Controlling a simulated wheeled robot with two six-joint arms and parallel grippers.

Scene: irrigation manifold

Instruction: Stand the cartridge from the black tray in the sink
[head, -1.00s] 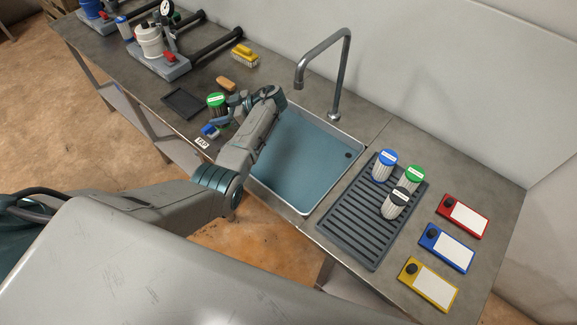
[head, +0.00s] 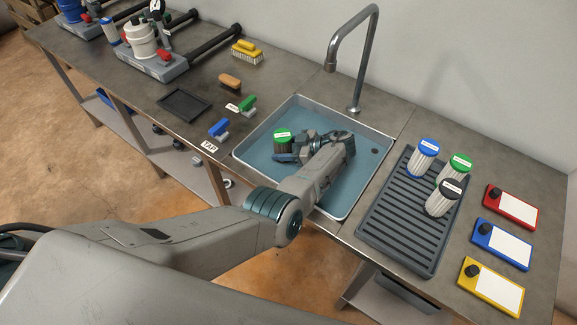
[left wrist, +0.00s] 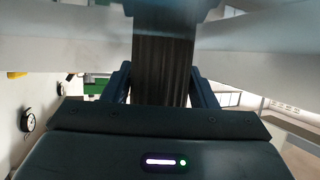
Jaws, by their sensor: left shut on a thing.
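The cartridge with a green cap (head: 282,136) is upright over the left part of the sink (head: 345,207). My left gripper (head: 285,154) is shut on it from the side. In the left wrist view its dark pleated body (left wrist: 164,75) shows between the two fingers. I cannot tell whether its lower end touches the sink floor. The black tray (head: 183,104) lies on the counter left of the sink and is empty. My right gripper is not in view.
A tall tap (head: 359,60) stands behind the sink. A ribbed drainer (head: 395,225) to the right carries blue-, green- and black-capped cartridges. The sink's right part is clear.

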